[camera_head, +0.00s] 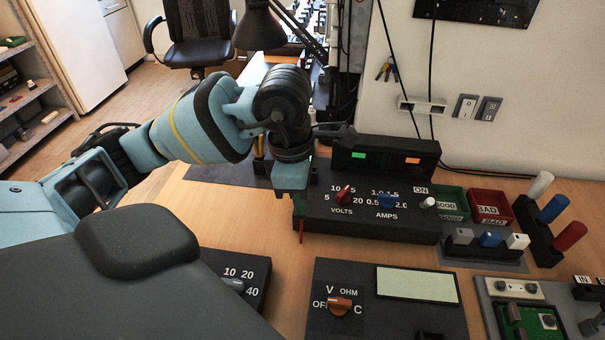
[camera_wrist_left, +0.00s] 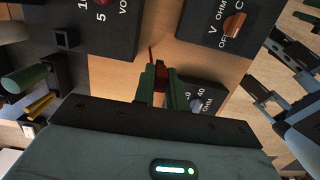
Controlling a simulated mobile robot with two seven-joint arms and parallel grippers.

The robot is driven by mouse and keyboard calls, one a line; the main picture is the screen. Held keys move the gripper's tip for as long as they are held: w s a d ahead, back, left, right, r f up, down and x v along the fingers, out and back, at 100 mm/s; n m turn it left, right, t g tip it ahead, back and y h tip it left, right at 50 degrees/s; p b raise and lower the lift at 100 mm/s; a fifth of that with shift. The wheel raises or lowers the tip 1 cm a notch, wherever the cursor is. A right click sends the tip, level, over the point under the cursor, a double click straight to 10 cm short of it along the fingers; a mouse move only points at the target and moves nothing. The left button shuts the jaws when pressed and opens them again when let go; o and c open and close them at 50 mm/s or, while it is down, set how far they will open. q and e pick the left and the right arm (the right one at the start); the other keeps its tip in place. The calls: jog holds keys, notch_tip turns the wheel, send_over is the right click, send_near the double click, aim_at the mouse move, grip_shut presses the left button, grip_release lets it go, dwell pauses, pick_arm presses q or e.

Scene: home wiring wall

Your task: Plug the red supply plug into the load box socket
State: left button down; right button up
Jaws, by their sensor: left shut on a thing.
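My left gripper (camera_head: 292,200) reaches down at the near left corner of the black supply box (camera_head: 368,212). In the left wrist view its green fingers (camera_wrist_left: 162,88) are shut on the red plug (camera_wrist_left: 160,72). A thin red end (camera_head: 301,232) of it shows below the fingers in the head view. The load box (camera_head: 255,268), black with an ohm dial, is partly hidden behind a grey part of me; in the left wrist view it (camera_wrist_left: 212,92) lies beside the fingers. I cannot make out its socket. Dark jaw-like parts at the wrist view's right may be my right gripper; their state is unclear.
A black meter (camera_head: 345,300) with a pale screen stands at front centre. Green (camera_head: 449,203) and red (camera_head: 490,207) trays and a rack of coloured handles (camera_head: 545,235) are to the right. Bare wooden table (camera_head: 290,262) lies between the boxes.

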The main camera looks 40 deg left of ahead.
pick_arm(q)
jog(key=d+m, duration=0.1)
jog(key=m, duration=0.7)
jog(key=w+d+m+g, duration=0.1)
jog(key=d+m, duration=0.1)
jog(key=m, duration=0.6)
jog(key=w+d+f+m+g+y, duration=0.1)
jog(key=d+m, duration=0.1)
jog(key=m, duration=0.6)
jog(key=shift+w+d, duration=0.1)
jog(key=shift+w, duration=0.15)
